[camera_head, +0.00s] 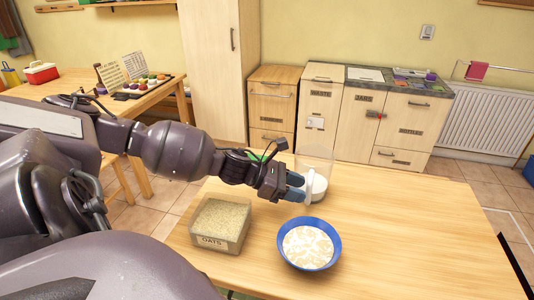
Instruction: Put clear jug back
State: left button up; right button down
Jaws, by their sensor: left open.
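A clear jug (318,164) stands on the near wooden table, with something white in its lower part. My left gripper (298,187) is at the jug's left side, its blue-grey fingers pointing right toward the jug's handle. The gripper is open. The fingertips overlap the jug's near-left side in the picture, and I cannot tell whether they touch it. My right gripper is not in view.
A blue bowl (283,254) with pale food stands nearer on the table. A clear box of oats (226,246) is to its left. The table's right side is clear. Wooden cabinets (336,116) and a radiator (495,118) line the wall.

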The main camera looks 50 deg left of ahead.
pick_arm(q)
jog(key=p+v, duration=0.2)
jog(key=v, duration=0.6)
jog(key=shift+s+a, duration=0.2)
jog(key=shift+s, duration=0.05)
dwell(0.4)
jog(key=shift+r, duration=0.25)
